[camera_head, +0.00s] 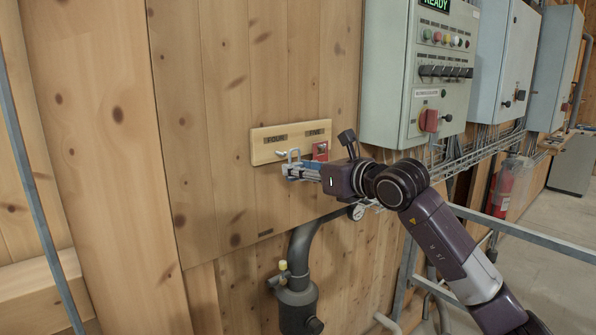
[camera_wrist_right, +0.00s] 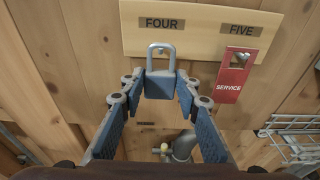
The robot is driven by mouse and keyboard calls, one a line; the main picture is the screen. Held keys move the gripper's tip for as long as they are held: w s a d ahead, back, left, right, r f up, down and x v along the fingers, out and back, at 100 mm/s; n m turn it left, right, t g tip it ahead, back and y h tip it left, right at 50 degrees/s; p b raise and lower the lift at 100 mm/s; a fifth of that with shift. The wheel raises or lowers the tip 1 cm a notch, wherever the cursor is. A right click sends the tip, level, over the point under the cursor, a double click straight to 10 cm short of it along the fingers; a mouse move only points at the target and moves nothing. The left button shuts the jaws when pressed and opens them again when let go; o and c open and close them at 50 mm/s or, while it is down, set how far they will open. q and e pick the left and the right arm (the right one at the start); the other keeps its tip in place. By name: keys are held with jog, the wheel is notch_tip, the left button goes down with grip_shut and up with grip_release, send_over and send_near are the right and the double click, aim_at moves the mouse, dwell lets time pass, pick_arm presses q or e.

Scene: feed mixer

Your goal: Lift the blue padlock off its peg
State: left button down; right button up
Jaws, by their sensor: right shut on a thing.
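The blue padlock (camera_wrist_right: 160,84), with a grey shackle, is upright between the fingertips of my right gripper (camera_wrist_right: 160,88). That gripper is shut on the padlock's body from both sides. In the head view the padlock (camera_head: 291,169) and the right gripper (camera_head: 304,172) are in front of the lower edge of the wooden peg board (camera_head: 262,146). A pale peg (camera_head: 280,153) shows under the FOUR label, just left of the shackle. My left gripper is not in view.
A red SERVICE tag (camera_wrist_right: 234,78) hangs under the FIVE label, close right of the padlock. A grey control cabinet (camera_head: 396,75) stands out from the wall at the right. A dark pipe (camera_head: 303,245) is below. The wooden wall (camera_head: 205,120) to the left is clear.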

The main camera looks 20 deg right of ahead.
jog(key=shift+f+b+v, duration=0.2)
jog(key=shift+b+v, duration=0.6)
jog(key=shift+v, duration=0.5)
jog(key=shift+f+b+v, duration=0.2)
jog(key=shift+b+v, duration=0.6)
jog(key=shift+v, duration=0.45)
